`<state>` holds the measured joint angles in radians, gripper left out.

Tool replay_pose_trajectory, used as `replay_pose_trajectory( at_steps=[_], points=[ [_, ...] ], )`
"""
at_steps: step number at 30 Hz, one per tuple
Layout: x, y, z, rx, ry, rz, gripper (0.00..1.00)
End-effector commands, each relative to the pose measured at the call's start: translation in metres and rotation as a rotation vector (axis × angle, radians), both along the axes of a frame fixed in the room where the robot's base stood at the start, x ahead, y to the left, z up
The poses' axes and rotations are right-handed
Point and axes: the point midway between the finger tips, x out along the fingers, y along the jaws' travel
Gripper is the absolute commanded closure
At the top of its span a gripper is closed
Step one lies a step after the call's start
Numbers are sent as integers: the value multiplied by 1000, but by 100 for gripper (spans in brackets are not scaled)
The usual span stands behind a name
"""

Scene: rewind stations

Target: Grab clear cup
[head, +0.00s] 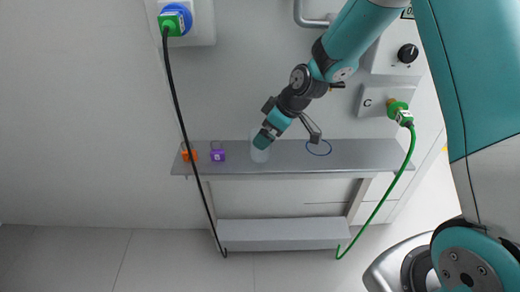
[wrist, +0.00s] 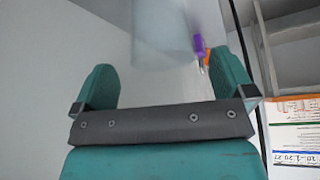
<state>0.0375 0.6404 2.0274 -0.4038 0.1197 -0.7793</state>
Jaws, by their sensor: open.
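The clear cup (head: 260,153) is a pale, see-through cup standing on the grey shelf (head: 370,155) in the head view. My gripper (head: 267,141) comes down from the upper right to the cup and covers part of its upper portion. In the wrist view the cup (wrist: 165,35) is a pale translucent shape near the top, between the lines of my two teal fingers. My gripper (wrist: 165,78) is open there, with a wide empty gap between the fingers. The cup looks just beyond the fingertips; I cannot tell whether anything touches it.
A purple padlock-like item (head: 218,155) and an orange one (head: 189,156) stand left of the cup. A blue ring (head: 319,147) marks the shelf to the right. A black cable (head: 178,100) and a green cable (head: 400,175) hang past the shelf. A lower ledge (head: 285,235) lies beneath.

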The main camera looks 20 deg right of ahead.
Motion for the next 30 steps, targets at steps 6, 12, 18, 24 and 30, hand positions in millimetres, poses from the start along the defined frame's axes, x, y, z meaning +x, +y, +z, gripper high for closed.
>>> replay_pose_trajectory(
  at_steps=[6, 12, 18, 24, 30],
  points=[
    [8, 13, -32, -1, 4, 2, 0],
    [13, 19, -44, -1, 1, 1, 0],
    [13, 19, -43, 0, 1, 0, 2],
    [13, 19, -43, 0, 1, 0, 48],
    [13, 19, -43, 0, 1, 0, 53]
  ],
)
